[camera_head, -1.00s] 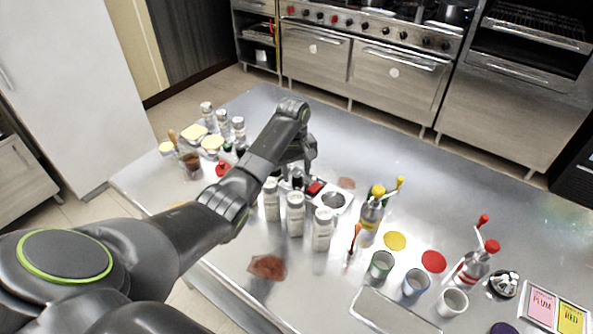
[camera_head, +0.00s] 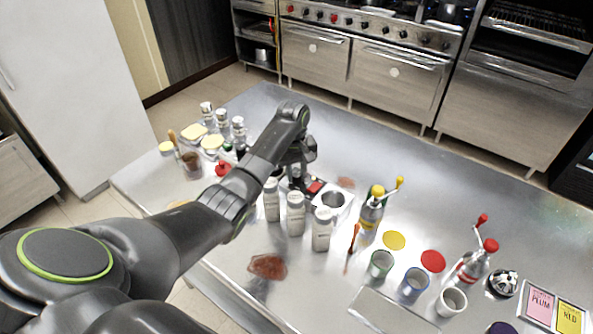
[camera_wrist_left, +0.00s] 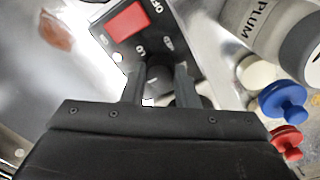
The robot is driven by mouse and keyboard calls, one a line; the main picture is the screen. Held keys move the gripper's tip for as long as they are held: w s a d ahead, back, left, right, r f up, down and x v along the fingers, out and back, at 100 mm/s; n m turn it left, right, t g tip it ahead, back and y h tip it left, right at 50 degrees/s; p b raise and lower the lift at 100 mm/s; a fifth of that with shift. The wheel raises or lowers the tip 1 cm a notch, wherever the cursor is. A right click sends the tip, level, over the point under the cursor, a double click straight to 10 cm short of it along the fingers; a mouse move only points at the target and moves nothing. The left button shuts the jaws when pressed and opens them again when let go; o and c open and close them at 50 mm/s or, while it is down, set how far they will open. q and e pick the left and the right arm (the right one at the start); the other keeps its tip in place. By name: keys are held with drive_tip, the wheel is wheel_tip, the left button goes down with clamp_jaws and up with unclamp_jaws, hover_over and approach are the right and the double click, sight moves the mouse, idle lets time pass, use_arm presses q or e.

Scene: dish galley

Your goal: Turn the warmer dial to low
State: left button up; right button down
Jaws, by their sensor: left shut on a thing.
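The warmer (camera_head: 346,193) is a small steel unit with a round well, standing near the middle of the table. Its dark control panel shows in the left wrist view (camera_wrist_left: 103,33), with a red switch (camera_wrist_left: 128,20) and the printed labels OFF and LO. My left gripper (camera_head: 298,180) reaches down over this panel. In the left wrist view its two fingers (camera_wrist_left: 160,77) are closed around the dark warmer dial (camera_wrist_left: 159,73). The dial's pointer is hidden, so I cannot tell its setting. My right gripper does not show.
White bottles (camera_head: 296,214) stand close in front of the panel; one reads PLUM (camera_wrist_left: 262,22). Blue (camera_wrist_left: 283,101) and red stoppers lie close beside my gripper. The table behind the warmer is clear.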

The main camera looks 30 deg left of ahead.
use_arm(q)
drive_tip(key=m+p, duration=0.2)
drive_tip(key=shift+r+m, duration=0.25)
drive_tip(key=shift+m, duration=0.05)
drive_tip(key=m+p, duration=0.2)
drive_tip(key=m, duration=0.1)
drive_tip(key=shift+m, duration=0.3)
drive_tip(key=m+p, duration=0.1)
drive_tip(key=m, duration=0.2)
drive_tip(key=shift+w+m+p, duration=0.1)
drive_tip(key=shift+m+p, duration=0.2)
drive_tip(key=shift+p, duration=0.05)
drive_tip(key=shift+f+m+p, duration=0.1)
drive_tip(key=shift+m+p, duration=0.25)
drive_tip(key=shift+m, duration=1.45)
drive_tip(key=shift+w+g, duration=0.1)
drive_tip(key=shift+g, duration=0.2)
drive_tip(key=o, duration=1)
drive_tip(key=shift+f, duration=0.1)
